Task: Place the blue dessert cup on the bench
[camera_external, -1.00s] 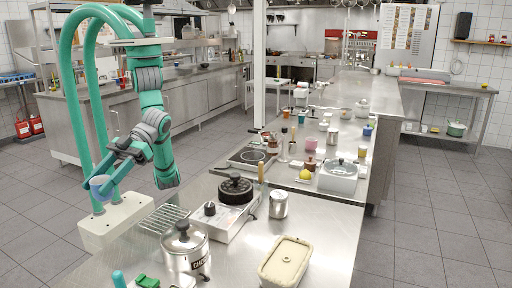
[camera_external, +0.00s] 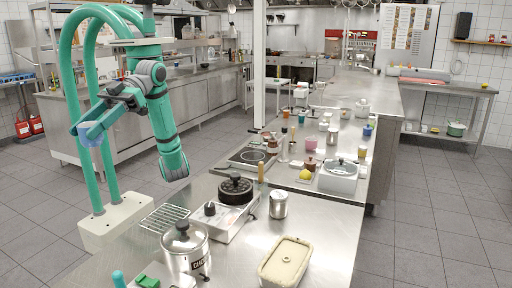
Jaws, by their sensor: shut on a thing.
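The blue dessert cup (camera_external: 91,138) is at the left of the view, held in the air beside my green tubes. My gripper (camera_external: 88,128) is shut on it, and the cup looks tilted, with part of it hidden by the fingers. The cup is well above the tiled floor and apart from the worktops. A steel bench (camera_external: 317,212) runs from the front into the middle of the room. A second steel counter (camera_external: 190,100) stands at the back left. Which one is the bench cannot be told.
Bare steel shows right of the canister. A white post (camera_external: 259,70) rises behind.

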